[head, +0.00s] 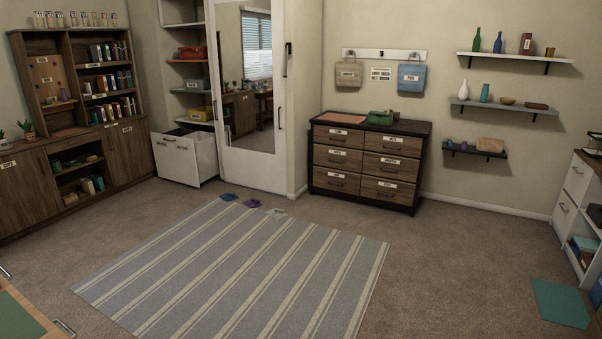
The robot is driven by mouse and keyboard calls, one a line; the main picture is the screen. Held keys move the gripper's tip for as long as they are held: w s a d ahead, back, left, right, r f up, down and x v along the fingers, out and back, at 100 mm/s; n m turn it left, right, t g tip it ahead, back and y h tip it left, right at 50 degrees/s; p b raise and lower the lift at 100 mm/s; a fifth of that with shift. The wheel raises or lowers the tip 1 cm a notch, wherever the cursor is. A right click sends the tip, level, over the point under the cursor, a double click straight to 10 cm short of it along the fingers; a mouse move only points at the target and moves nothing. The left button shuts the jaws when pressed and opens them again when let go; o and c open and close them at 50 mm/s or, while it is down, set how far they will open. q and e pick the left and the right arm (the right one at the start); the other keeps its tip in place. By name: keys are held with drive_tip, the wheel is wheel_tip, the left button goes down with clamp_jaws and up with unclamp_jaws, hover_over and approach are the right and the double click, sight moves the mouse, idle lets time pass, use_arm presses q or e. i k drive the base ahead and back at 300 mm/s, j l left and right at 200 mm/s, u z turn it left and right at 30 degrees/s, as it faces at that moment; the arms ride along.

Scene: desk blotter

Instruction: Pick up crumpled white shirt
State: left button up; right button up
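A small, crumpled whitish cloth (277,213), which looks like the white shirt, lies on the floor at the far edge of the striped rug (225,268). It is small in the head view, so its folds are hard to make out. A purple cloth (251,203) and a blue cloth (228,197) lie in a row to its left. Neither of my grippers shows in the head view, and nothing is seen touching the whitish cloth.
A dresser (368,162) stands behind and right of the cloths. A white pull-out bin (184,157) and a mirrored door (246,95) are behind them. A desk corner (35,318) is at lower left, a green mat (561,303) at lower right. The rug is otherwise clear.

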sight(277, 213)
drive_tip(key=i, duration=5.8)
